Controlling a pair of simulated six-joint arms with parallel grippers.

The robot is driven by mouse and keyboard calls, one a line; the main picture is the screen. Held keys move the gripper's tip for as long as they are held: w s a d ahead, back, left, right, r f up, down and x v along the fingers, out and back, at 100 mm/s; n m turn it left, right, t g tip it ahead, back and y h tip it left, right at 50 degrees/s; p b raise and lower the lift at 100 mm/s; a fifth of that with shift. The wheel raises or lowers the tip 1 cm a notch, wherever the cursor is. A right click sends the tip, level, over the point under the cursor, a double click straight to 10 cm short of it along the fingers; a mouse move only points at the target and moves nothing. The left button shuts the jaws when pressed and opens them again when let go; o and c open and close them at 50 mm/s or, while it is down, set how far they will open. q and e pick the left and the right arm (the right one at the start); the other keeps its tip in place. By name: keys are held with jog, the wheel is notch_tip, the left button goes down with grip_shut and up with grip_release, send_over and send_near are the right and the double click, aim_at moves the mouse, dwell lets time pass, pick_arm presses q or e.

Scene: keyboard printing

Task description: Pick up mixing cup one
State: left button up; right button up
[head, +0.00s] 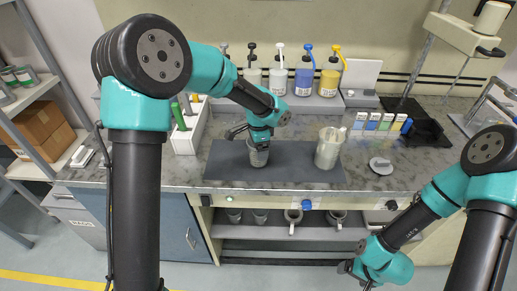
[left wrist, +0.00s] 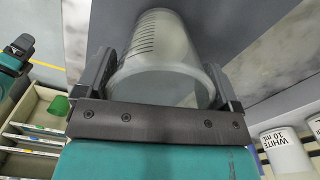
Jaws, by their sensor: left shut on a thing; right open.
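A clear mixing cup with graduation marks stands on the dark grey mat (head: 310,172); it is the cup (head: 259,157) under my left gripper (head: 258,140). In the left wrist view the cup (left wrist: 160,50) sits between the two fingers of my left gripper (left wrist: 165,85), which is shut on it. A second, larger clear cup (head: 327,150) with something light inside stands on the mat to the right. My right gripper (head: 358,270) is open and empty, low in front of the counter at the right; its fingertips are small in view.
Several pump bottles (head: 303,77) stand on a ledge at the back. Small colored boxes (head: 379,122), a black tray (head: 425,132) and a grey round piece (head: 381,165) lie to the right. More cups sit on the shelf (head: 275,231) below.

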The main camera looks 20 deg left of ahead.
pick_arm(q)
jog(key=shift+r, duration=0.95)
jog(key=s+d+r, duration=0.1)
jog(key=s+d, duration=0.1)
jog(key=s, duration=0.5)
jog(key=s+d+r, duration=0.1)
jog(key=s+d, duration=0.1)
jog(key=s, duration=0.6)
jog(key=shift+s+d, duration=0.2)
jog(key=w+n, duration=0.1)
jog(key=w, duration=0.3)
jog(key=w+a+n, duration=0.1)
jog(key=w+n, duration=0.1)
jog(key=w, duration=0.2)
jog(key=w+a+n, duration=0.1)
jog(key=w+n, duration=0.1)
jog(key=w, duration=0.2)
jog(key=shift+w, duration=0.4)
jog(key=w+a+f+n, duration=0.1)
jog(key=w+a+n, duration=0.2)
jog(key=w, duration=0.3)
jog(key=w+a+f+n, duration=0.1)
jog(key=w+a+n, duration=0.2)
jog(key=w, duration=0.4)
jog(key=shift+a+n, duration=0.2)
jog(key=shift+n, duration=0.3)
jog(key=shift+d+f, duration=0.1)
